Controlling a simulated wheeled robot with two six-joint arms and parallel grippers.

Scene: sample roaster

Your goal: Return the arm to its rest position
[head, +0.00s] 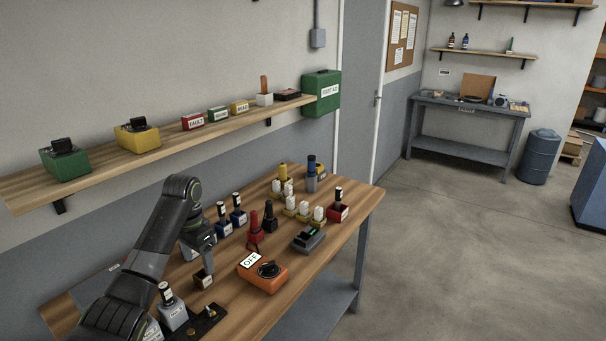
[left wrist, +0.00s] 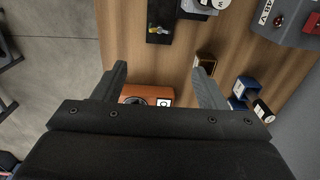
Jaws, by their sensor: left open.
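My left arm comes in from the left over the wooden workbench (head: 335,206). My left gripper (head: 205,255) hangs above the bench top, close to a small brown labelled holder (head: 203,280). In the left wrist view the two fingers of the left gripper (left wrist: 160,78) are spread wide with nothing held between them. An orange box (head: 262,276) with an OFF tag and a black knob stands to the right of the gripper; it also shows in the left wrist view (left wrist: 148,93), partly hidden by the gripper body. My right gripper does not show.
Blue holders (head: 224,229) with bottles stand just beside the gripper. A black plate (head: 207,322) and a grey holder with a bottle (head: 172,312) are near my forearm. A wall shelf (head: 170,148) with several boxes runs behind. Open floor (head: 450,260) lies to the right.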

